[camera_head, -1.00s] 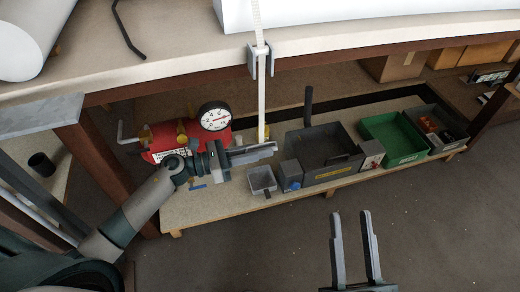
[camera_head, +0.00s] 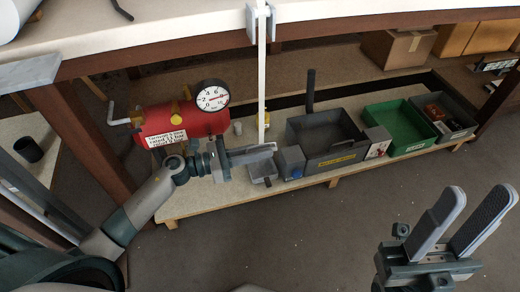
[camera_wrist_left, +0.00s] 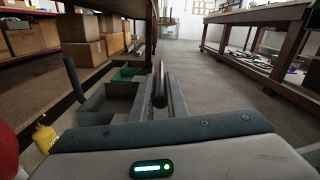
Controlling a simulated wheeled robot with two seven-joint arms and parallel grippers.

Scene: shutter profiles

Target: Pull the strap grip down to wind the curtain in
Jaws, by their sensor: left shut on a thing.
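A white strap (camera_head: 262,85) hangs straight down from a grey guide (camera_head: 261,22) on the bench edge to my left gripper (camera_head: 268,150). My left gripper is shut at the strap's lower end. In the left wrist view a dark, rounded strap grip (camera_wrist_left: 160,90) sits between its fingers; most of it is hidden. My right gripper (camera_head: 466,222) is open and empty at the lower right, apart from the strap. The curtain is not clearly visible.
Below the bench edge (camera_head: 150,52), a low shelf (camera_head: 215,203) carries a red tank (camera_head: 165,125) with a gauge (camera_head: 212,97), a grey bin (camera_head: 325,140) and a green bin (camera_head: 405,125). Cardboard boxes (camera_head: 400,48) stand behind. The floor in front is clear.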

